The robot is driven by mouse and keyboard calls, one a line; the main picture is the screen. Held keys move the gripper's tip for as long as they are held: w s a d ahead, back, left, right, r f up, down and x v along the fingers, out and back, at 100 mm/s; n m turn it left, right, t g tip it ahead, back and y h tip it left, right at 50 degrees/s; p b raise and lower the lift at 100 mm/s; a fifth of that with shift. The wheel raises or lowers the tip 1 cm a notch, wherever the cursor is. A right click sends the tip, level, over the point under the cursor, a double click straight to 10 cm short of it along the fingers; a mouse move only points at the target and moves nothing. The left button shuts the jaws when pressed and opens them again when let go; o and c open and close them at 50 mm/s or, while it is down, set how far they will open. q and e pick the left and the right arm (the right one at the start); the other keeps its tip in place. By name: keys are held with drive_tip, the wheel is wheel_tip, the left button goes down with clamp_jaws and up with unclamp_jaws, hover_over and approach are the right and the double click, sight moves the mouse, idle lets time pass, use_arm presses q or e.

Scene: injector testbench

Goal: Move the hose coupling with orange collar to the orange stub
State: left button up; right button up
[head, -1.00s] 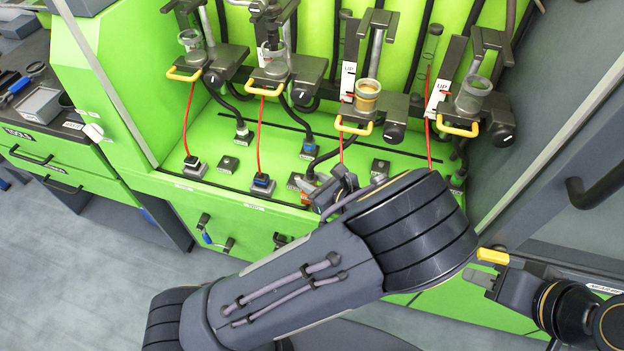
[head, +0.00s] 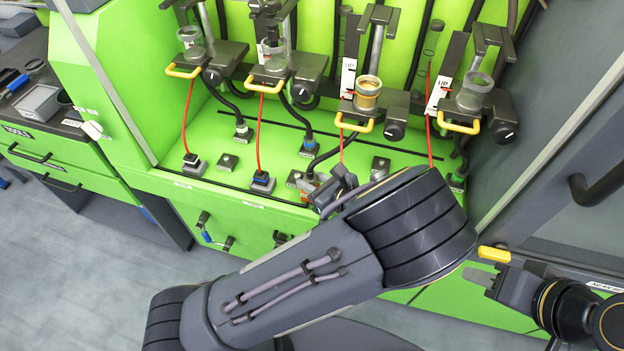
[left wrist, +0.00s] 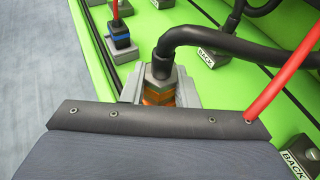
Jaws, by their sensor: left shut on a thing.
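The hose coupling with orange collar (left wrist: 158,96) shows in the left wrist view between the grey jaws of my left gripper (left wrist: 160,92). A black hose bends from its top to the right. In the head view my left gripper (head: 322,188) is over the front of the green bench, shut on the coupling, with a bit of orange (head: 309,188) beside it. I cannot tell whether the coupling's lower end is seated or raised. The orange stub cannot be made out. My right gripper (head: 482,277) is at the right; its finger opening is unclear.
The green bench (head: 216,136) carries several dark blocks and hose couplings, including a blue-banded piece (left wrist: 120,40). Red lines hang from the yellow-handled holders above. One holder has an amber cup (head: 367,92). A drawer cabinet (head: 70,165) stands left, and a dark door handle (head: 600,180) is at right.

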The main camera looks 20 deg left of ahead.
use_arm(q)
drive_tip(key=o, duration=1.1)
drive_tip(key=v, duration=0.8)
drive_tip(key=s+a+r+n+g+h, duration=0.2)
drive_tip(key=s+a+n+g+h, duration=0.55)
drive_tip(key=a+n, duration=0.2)
drive_tip(key=s+a+r+n+t+h, duration=0.1)
drive_tip(key=s+r+n+t+h, duration=0.1)
drive_tip(key=n, duration=0.3)
drive_tip(key=s+a+r+n+t+h, duration=0.2)
drive_tip(key=s+r+n+h, duration=0.1)
drive_tip(key=s+r+n, duration=0.1)
drive_tip(key=s+a+r+n+t+h, duration=0.1)
drive_tip(key=s+r+n+t+h, duration=0.1)
drive_tip(key=n, duration=0.5)
drive_tip(key=shift+s+a+r+n+h, duration=0.2)
drive_tip(key=shift+s+r, duration=0.2)
drive_tip(key=shift+s, duration=0.2)
drive_tip(key=shift+s+a+r+n+h, duration=0.15)
drive_tip(key=shift+s+r, duration=0.2)
drive_tip(key=shift+s, duration=0.25)
